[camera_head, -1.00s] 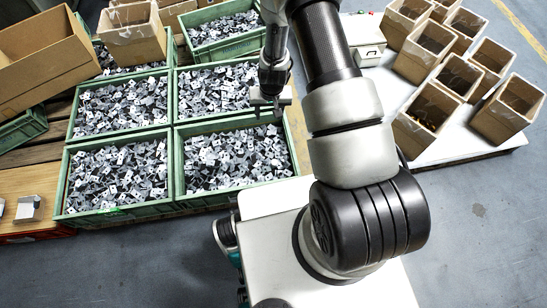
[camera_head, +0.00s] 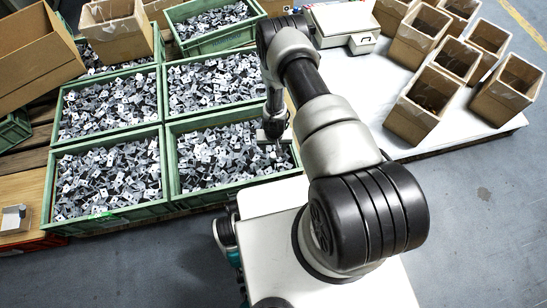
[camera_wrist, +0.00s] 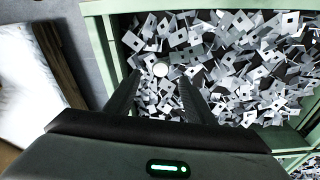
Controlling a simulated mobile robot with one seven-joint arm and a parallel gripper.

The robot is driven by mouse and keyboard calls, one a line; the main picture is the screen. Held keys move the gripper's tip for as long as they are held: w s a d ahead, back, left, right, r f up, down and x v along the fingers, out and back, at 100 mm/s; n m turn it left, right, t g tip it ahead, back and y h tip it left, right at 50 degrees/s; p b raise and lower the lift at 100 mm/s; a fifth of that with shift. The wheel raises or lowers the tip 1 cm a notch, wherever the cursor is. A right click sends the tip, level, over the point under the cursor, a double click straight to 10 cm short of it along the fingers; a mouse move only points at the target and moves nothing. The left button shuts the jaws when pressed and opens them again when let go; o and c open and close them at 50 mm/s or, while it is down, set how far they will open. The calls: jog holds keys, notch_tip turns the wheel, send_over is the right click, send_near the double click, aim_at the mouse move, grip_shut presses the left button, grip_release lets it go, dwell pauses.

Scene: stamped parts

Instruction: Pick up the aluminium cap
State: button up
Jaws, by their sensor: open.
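In the wrist view a small round pale disc, which looks like the aluminium cap (camera_wrist: 160,69), lies among bent stamped parts near a corner of a green crate (camera_wrist: 118,50). My gripper (camera_wrist: 159,79) is open, with the disc between and just beyond its fingertips. Nothing is held. The exact height above the disc cannot be told. In the head view my gripper (camera_head: 277,144) is over the right side of the front right green crate (camera_head: 238,185). I cannot make out the cap there.
Several more green crates of stamped parts, such as the front left one (camera_head: 110,215), stand alongside. Crate walls rise close to my gripper. Open cardboard boxes (camera_head: 425,100) stand on a white surface at right. A large cardboard box (camera_head: 35,55) is at upper left.

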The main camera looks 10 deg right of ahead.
aim_at(273, 155)
jog(key=f, duration=0.2)
jog(key=f+b, duration=0.1)
jog(key=f, duration=0.1)
jog(key=f+b, duration=0.1)
jog(key=f, duration=0.1)
jog(key=shift+w, duration=0.4)
jog(key=c, duration=1.1)
